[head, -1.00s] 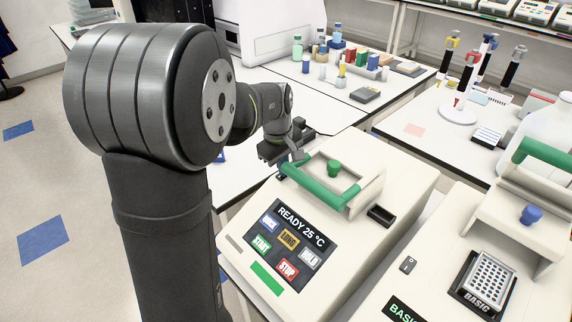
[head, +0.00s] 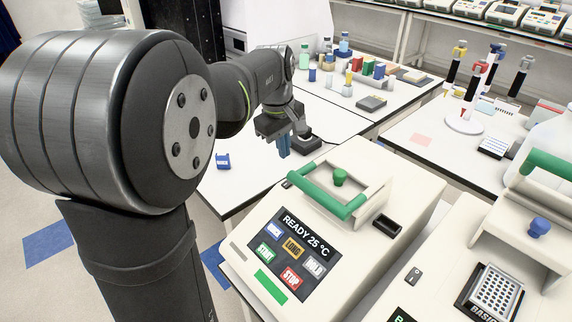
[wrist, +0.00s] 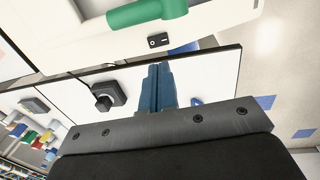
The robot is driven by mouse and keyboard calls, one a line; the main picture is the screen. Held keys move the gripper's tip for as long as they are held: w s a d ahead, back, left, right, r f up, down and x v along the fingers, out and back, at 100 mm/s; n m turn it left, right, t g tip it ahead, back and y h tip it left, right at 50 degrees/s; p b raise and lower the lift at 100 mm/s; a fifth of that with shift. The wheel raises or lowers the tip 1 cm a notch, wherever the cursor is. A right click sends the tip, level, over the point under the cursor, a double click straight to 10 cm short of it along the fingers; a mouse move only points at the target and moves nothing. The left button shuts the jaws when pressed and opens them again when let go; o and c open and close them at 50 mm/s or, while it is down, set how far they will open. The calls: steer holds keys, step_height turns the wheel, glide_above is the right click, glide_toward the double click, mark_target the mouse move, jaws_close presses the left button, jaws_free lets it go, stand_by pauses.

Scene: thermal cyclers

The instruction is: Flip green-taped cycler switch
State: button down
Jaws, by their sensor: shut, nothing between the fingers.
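The green-taped cycler (head: 345,225) stands in the middle of the head view, with a green tape strip (head: 270,287) on its front, a green handle (head: 325,197) and a screen reading READY 25 °C. In the wrist view, a black rocker switch (wrist: 158,40) shows on the cycler's pale wall beside the green handle (wrist: 147,12). My gripper (head: 284,152) is shut and empty, fingers pointing down, beyond the cycler's far left corner. Its blue fingers (wrist: 158,72) appear below the switch in the wrist view, apart from it.
A second cycler (head: 455,270) with a blue knob stands at right, with its own black switch (head: 413,275). A black device (head: 308,143) sits on the table near my gripper. A small blue item (head: 223,160) lies left. Bottles and coloured blocks stand farther back.

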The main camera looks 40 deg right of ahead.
step_height(320, 180, up, 4)
glide_above(289, 183)
steer(key=a, duration=0.2)
steer(key=shift+a, duration=0.15)
steer(key=shift+w+d+r, duration=0.15)
steer(key=shift+d, duration=0.6)
steer(key=f, duration=0.4)
steer(key=d+f, duration=0.1)
steer(key=f, duration=0.9)
steer(key=shift+d, duration=0.3)
